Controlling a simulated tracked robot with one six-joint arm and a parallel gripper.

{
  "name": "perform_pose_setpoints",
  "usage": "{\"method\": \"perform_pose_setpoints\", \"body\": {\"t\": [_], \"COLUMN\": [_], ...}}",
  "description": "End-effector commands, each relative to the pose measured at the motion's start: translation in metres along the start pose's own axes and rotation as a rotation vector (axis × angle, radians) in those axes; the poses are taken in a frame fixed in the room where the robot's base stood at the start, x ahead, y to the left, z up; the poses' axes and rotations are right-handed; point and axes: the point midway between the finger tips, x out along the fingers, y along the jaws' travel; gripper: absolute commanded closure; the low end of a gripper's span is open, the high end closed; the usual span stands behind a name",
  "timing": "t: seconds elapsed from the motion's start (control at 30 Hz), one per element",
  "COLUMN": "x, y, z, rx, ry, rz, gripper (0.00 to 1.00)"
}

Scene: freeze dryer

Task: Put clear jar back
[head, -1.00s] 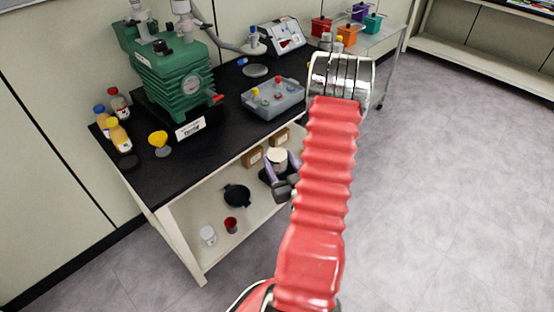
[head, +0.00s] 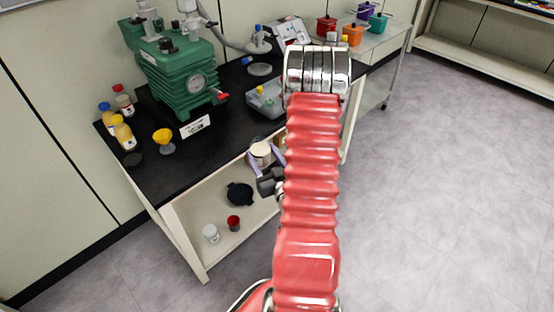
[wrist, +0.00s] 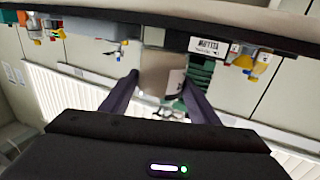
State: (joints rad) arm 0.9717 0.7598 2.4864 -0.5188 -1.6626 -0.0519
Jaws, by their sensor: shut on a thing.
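My gripper (head: 264,165) is shut on a jar (head: 261,149) with a pale cream top, which I take to be the clear jar. In the head view the jar overlaps the front edge of the black-topped bench (head: 180,184). In the wrist view the two purple fingers of my gripper (wrist: 157,95) are on either side of the jar (wrist: 163,73), which looks beige and see-through. The bench edge (wrist: 110,22) runs across the top of that view. My red arm hides part of the bench's right side.
On the bench are a green pump (head: 185,80), several bottles (head: 122,132), a yellow funnel-shaped item (head: 164,139) and a grey tray (head: 265,100). The lower shelf holds a black dish (head: 239,194), a red cup (head: 233,222) and a white jar (head: 211,233). Bare bench top shows near the front.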

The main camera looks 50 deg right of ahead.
Motion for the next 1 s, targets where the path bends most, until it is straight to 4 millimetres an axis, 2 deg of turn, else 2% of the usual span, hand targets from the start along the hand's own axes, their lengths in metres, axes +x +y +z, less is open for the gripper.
{"method": "perform_pose_setpoints", "body": {"t": [0.03, 0.2, 0.5, 0.73, 1.0], "x": [0.008, 0.028, 0.052, 0.060, 0.057], "y": [-0.015, -0.060, -0.142, -0.210, -0.292], "z": [-0.004, -0.014, -0.034, -0.051, -0.071], "rx": [-0.002, -0.001, 0.000, 0.000, 0.000], "ry": [0.002, 0.002, 0.002, 0.004, 0.004], "rz": [-0.023, -0.080, -0.174, -0.247, -0.331], "gripper": [0.78, 0.78, 0.78, 0.78, 0.78]}}
